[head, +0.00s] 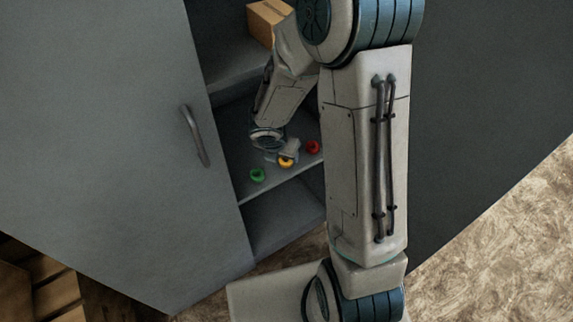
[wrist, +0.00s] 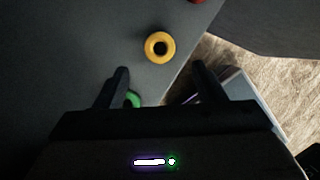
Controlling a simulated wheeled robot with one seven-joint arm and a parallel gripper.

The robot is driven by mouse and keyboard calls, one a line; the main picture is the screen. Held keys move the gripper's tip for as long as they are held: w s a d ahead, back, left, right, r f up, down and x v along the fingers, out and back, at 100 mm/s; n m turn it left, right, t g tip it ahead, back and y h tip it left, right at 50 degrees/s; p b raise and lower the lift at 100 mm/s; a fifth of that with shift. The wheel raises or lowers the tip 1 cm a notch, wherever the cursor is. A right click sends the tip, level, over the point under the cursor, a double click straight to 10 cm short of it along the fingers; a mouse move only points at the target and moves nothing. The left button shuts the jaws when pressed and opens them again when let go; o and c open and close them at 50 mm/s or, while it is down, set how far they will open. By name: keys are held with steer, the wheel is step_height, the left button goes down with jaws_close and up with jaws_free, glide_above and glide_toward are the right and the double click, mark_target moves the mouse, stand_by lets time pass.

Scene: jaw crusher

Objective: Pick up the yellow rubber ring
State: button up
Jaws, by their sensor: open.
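The yellow rubber ring (wrist: 160,47) lies flat on a grey cabinet shelf (wrist: 85,40), close to the shelf's front edge. It also shows in the head view (head: 286,162), partly covered by my gripper. My gripper (wrist: 163,80) is open and empty, its two dark fingers apart. In the wrist view the ring lies beyond the fingertips, between their lines, and no finger touches it. In the head view my gripper (head: 284,152) is inside the cabinet, over the ring; its fingertips are hard to make out there.
A green ring (head: 257,174) lies to the left on the same shelf, partly behind a finger in the wrist view. A red ring (head: 313,146) lies to the right. A cardboard box (head: 266,20) stands on the shelf above. A grey door with a handle (head: 195,136) is at left.

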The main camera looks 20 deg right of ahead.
mark_target(285, 161)
steer(key=b+x, duration=0.2)
steer(key=x, duration=0.4)
steer(key=shift+w+d, duration=0.2)
steer(key=shift+w, duration=0.1)
steer(key=shift+c, duration=0.2)
steer(key=c, duration=1)
